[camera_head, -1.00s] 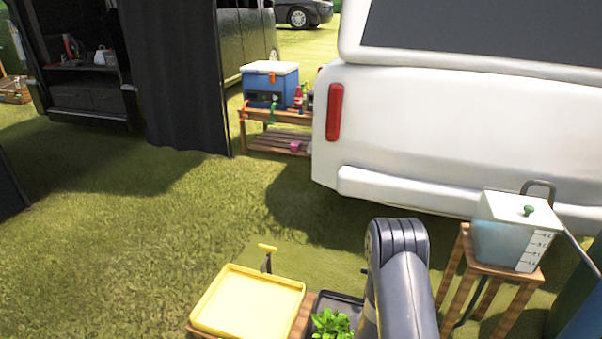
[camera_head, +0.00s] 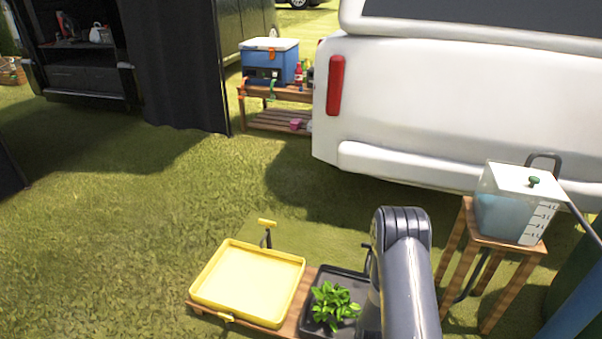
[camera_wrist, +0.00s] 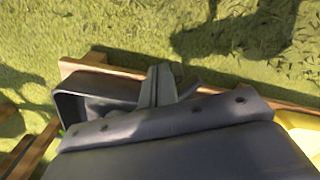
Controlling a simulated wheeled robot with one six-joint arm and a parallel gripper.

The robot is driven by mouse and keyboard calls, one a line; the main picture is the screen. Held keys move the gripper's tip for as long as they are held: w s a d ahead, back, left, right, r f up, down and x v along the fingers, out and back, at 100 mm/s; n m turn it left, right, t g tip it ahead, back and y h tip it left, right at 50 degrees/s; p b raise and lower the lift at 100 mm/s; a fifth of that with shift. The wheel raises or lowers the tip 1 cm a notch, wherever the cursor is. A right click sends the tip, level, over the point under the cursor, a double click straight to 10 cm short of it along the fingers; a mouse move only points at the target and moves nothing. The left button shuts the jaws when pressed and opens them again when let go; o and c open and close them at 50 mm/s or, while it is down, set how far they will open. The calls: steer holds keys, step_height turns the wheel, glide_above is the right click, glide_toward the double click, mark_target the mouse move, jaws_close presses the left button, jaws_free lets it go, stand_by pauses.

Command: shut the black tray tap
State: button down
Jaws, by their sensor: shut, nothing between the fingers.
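The black tray (camera_head: 310,317) stands on a wooden bench with a leafy green plant (camera_head: 335,303) in it. A thin dark upright part (camera_head: 367,258) at its far edge, partly behind my arm, may be its tap; whether it is open or shut I cannot tell. In the wrist view the black tray (camera_wrist: 72,106) is at the left, largely covered by my gripper body. My gripper (camera_wrist: 160,75) is shut and empty, over the tray's edge near the bench rim. A dark bar (camera_wrist: 190,88) lies just right of the fingers; contact is unclear.
A yellow tray (camera_head: 248,285) with a yellow-topped handle (camera_head: 267,223) behind it is left of the black tray. A clear water tank (camera_head: 515,205) on a wooden stand (camera_head: 490,247) is at the right. A white vehicle (camera_head: 440,120) stands behind. Grass at the left is open.

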steer(key=shift+w+a, duration=0.35)
steer(key=shift+w, duration=0.2)
stand_by(0.9)
steer(key=shift+s+a+b, duration=0.2)
steer(key=shift+a+b, duration=0.15)
steer(key=shift+b, duration=0.35)
steer(key=shift+s+a+b, duration=0.15)
steer(key=shift+a+b, duration=0.5)
steer(key=shift+a, duration=0.1)
steer(key=shift+a, duration=0.2)
steer(key=shift+s, duration=0.15)
step_height(320, 180, up, 6)
steer(key=p, duration=0.3)
steer(key=shift+s+p, duration=0.2)
steer(key=shift+p, duration=0.15)
